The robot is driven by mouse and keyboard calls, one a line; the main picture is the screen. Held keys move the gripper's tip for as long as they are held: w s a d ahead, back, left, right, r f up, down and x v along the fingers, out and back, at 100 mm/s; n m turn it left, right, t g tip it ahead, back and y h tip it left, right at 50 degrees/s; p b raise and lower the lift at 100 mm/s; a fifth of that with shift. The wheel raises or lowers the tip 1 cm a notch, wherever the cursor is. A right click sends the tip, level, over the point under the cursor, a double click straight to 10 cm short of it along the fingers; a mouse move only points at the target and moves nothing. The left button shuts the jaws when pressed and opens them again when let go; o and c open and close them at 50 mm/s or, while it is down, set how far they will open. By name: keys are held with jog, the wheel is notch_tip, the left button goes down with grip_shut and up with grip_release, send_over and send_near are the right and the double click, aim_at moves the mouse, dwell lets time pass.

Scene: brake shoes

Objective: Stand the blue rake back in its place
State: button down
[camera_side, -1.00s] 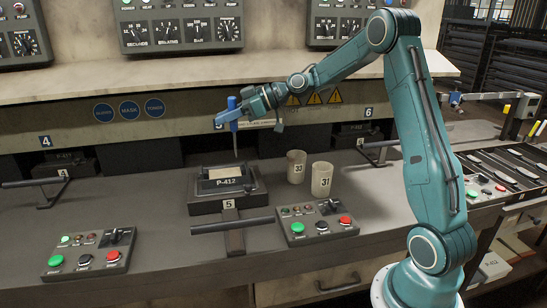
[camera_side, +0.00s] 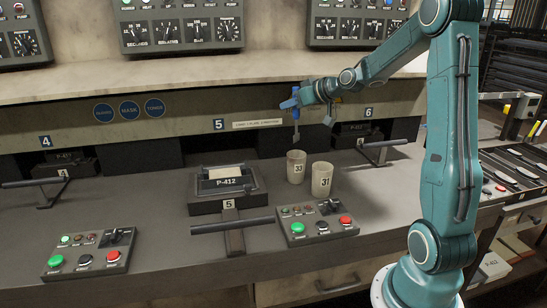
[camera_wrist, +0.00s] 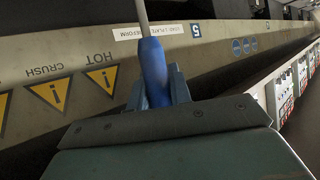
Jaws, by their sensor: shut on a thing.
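The blue rake (camera_side: 295,99) has a blue handle and a thin metal shaft that hangs down, roughly upright. My gripper (camera_side: 290,103) is shut on its handle. In the wrist view the blue handle (camera_wrist: 153,72) sits between my fingers, with the grey shaft running out of the top of the picture.
The P-412 box (camera_side: 226,187) sits left of the cups, with a lever handle (camera_side: 232,226) in front. A button panel (camera_side: 317,224) lies in front of the cups. Another lever (camera_side: 384,149) is at the right. The back wall is close behind the rake.

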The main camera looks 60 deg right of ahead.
aim_at(298, 137)
jog(key=shift+s+d, duration=0.1)
jog(key=shift+d, duration=0.05)
jog(key=shift+f, duration=0.15)
jog(key=shift+f, duration=5.7)
jog(key=shift+c, duration=2)
grip_release()
jog(key=shift+r, duration=0.1)
notch_tip(298, 137, up, 9)
